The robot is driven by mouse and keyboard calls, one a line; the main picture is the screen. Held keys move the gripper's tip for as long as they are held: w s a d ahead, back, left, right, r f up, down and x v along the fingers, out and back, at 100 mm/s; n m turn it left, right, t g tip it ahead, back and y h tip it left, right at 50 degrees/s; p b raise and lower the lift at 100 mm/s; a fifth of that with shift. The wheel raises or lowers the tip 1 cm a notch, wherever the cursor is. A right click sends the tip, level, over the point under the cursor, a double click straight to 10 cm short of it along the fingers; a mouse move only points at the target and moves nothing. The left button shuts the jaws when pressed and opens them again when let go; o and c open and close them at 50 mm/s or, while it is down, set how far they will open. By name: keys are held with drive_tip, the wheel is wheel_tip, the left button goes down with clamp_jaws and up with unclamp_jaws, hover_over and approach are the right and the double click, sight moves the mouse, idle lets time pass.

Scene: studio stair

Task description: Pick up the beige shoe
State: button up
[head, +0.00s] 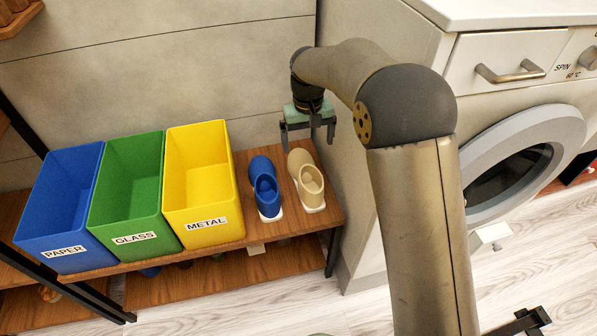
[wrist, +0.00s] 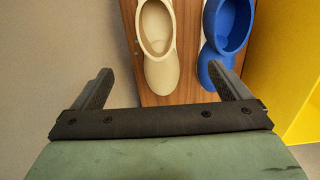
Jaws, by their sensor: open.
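The beige shoe (head: 309,184) stands on the wooden shelf (head: 284,225) beside the blue shoe (head: 265,188), at its right end. In the wrist view the beige shoe (wrist: 158,50) lies beyond the gap between my fingers, with its toe towards my gripper. My gripper (head: 309,138) is open and empty. In the head view it appears above the toe end of the beige shoe. In the wrist view the right finger (wrist: 228,82) appears over the blue shoe (wrist: 226,40) side, and the left finger (wrist: 98,88) is over the grey area beside the shelf.
Blue, green and yellow bins (head: 205,185) stand on the shelf left of the shoes. The yellow bin also shows at the right in the wrist view (wrist: 290,70). A washing machine (head: 500,110) stands on the right. A wall is behind the shelf.

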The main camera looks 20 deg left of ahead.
drive_tip(key=b, duration=0.4)
hover_over(307, 181)
wheel_tip(307, 181, down, 12)
drive_tip(key=shift+s+a+f, duration=0.1)
drive_tip(key=shift+s+f, duration=0.05)
drive_tip(key=shift+f+b, duration=0.9)
drive_tip(key=shift+f, duration=1.8)
drive_tip(key=shift+c, duration=0.4)
drive_tip(key=shift+r, duration=0.1)
drive_tip(key=c, duration=1.2)
drive_tip(key=shift+w+r, duration=0.1)
drive_tip(key=shift+w, duration=0.1)
